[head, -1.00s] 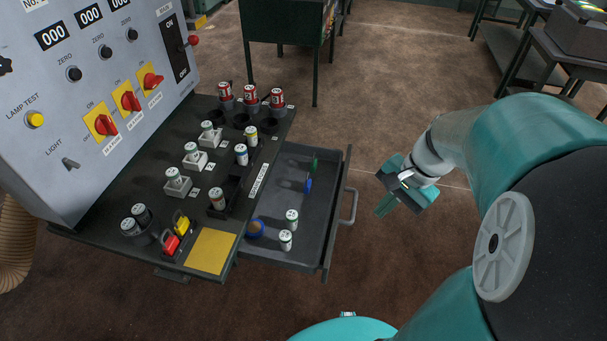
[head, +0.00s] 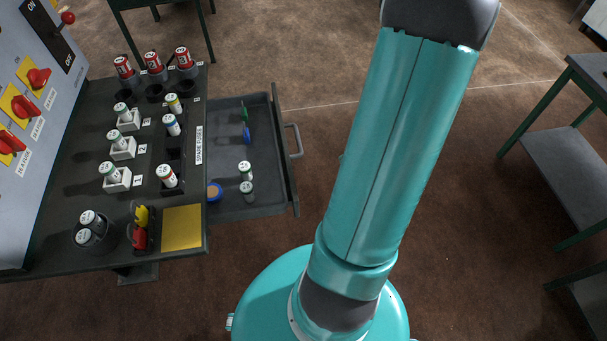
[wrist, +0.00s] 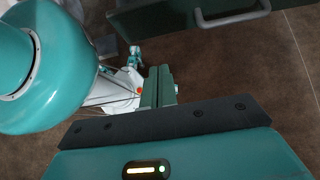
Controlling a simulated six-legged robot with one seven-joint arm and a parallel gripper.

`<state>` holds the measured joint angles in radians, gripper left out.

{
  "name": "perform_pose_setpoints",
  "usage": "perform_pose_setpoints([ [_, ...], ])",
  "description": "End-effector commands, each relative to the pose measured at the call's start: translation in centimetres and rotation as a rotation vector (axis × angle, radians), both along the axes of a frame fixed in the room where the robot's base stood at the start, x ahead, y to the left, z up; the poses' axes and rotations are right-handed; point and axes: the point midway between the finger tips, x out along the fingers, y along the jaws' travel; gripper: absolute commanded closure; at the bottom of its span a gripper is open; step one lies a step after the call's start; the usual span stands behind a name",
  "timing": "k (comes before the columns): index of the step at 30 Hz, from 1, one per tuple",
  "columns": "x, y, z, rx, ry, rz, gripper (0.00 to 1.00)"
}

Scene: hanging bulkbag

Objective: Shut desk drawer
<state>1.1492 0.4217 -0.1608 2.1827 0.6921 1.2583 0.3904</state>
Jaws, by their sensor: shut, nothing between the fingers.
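The desk drawer (head: 262,178) is pulled out from the right side of the dark desk in the head view. Its front carries a grey bar handle (head: 296,140) on the right. Two white cylinders, a blue ring, and a green and a blue item lie inside. My gripper (wrist: 158,76) shows in the wrist view with its fingers together and empty. A dark panel with a bar handle (wrist: 234,17), seemingly the drawer front, is at the top of that view, apart from the fingers. The gripper is out of sight in the head view.
The desk top (head: 60,185) holds red, white and yellow-banded cylinders in holders and a yellow pad (head: 181,228). A control panel (head: 35,130) stands at left. A grey table (head: 570,150) stands at right. Brown floor is open right of the drawer.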

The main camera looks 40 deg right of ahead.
Motion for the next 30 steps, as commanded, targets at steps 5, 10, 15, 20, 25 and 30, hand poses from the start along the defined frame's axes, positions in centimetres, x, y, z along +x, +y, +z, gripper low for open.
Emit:
perform_pose_setpoints([
  [5, 0.5, 0.7, -1.1, 0.005, -0.001, -0.001, 1.00],
  [10, 1.7, 2.5, -3.2, 0.004, -0.001, 0.002, 1.00],
  [15, 3.1, 4.6, -5.5, 0.004, 0.000, 0.004, 1.00],
  [20, 4.7, 6.8, -6.7, 0.000, -0.002, 0.006, 1.00],
  [25, 5.9, 8.6, -6.7, -0.001, -0.001, 0.005, 1.00],
  [30, 6.3, 9.3, -6.7, 0.000, -0.001, 0.004, 1.00],
])
